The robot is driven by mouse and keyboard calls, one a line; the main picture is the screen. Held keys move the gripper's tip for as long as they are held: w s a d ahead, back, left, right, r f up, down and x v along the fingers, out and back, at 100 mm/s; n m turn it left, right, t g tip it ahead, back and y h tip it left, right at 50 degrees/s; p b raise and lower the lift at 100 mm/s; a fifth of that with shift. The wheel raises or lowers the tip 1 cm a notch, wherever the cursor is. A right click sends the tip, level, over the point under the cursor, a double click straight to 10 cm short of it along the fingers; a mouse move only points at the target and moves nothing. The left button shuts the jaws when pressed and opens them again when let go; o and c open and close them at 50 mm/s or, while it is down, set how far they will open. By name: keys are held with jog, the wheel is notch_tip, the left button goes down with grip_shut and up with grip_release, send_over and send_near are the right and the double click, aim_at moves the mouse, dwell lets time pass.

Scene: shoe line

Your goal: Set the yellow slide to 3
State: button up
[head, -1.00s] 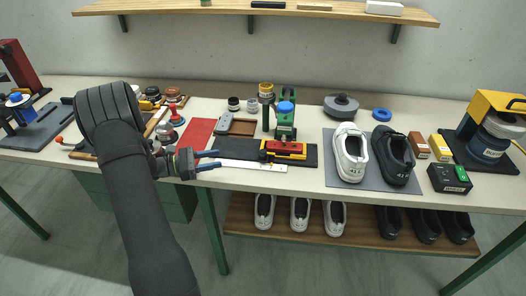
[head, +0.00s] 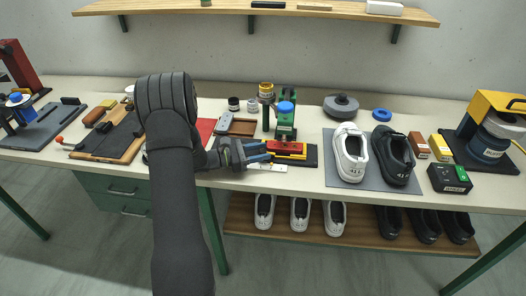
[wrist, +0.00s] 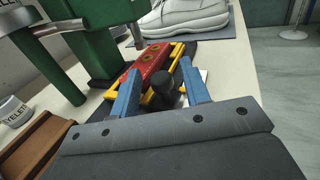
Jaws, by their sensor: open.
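The yellow slide (head: 298,157) sits on a black base plate (head: 312,155) beside the green press, with a red block (head: 294,147) over it. My gripper (head: 268,151) is open at the left end of the slide. In the wrist view, my two blue fingers (wrist: 158,67) point along the red block (wrist: 146,66). Yellow parts of the slide (wrist: 178,53) show beyond and beside it. An upright black knob (wrist: 163,90) stands between the fingers, with no clear contact. I cannot read any number or mark for the slide's setting.
The green press (head: 285,117) stands close behind the slide. A white shoe (head: 350,153) and a black shoe (head: 394,157) stand on a grey mat to the right. A brown tray (head: 243,127) lies behind my gripper. A white strip (head: 268,168) lies along the front edge.

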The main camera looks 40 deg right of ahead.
jog(key=shift+s+d, duration=0.25)
jog(key=shift+d, duration=0.25)
grip_shut()
jog(key=shift+s+d, duration=1.35)
jog(key=shift+s, duration=0.05)
grip_release()
jog(key=shift+d, duration=0.1)
